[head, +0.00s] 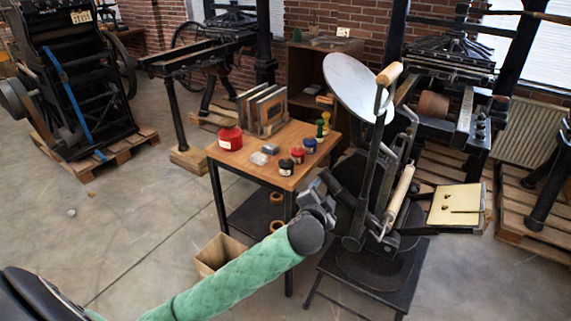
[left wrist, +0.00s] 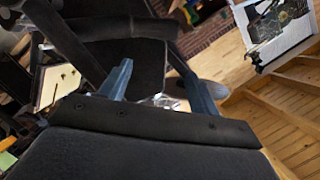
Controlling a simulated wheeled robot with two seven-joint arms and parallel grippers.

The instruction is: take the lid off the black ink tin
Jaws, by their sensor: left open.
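The black ink tin (head: 286,167) stands upright near the front edge of the small wooden table (head: 228,158). Its top is dark; the picture is too small to separate lid from body. A red tin (head: 298,155) and a blue tin (head: 309,146) stand in a row behind it. My left gripper (head: 322,186) is beside the table's right front corner, to the right of the black tin and apart from it. Its two fingers (left wrist: 155,88) are spread in the left wrist view, with no tin seen between them. My right gripper is not in view.
A large red can (head: 230,138), small grey blocks (head: 264,152) and upright frames (head: 262,108) share the table. A hand press (head: 375,165) with a round disc stands close on the right. A cardboard box (head: 219,255) is on the floor. Open floor lies left.

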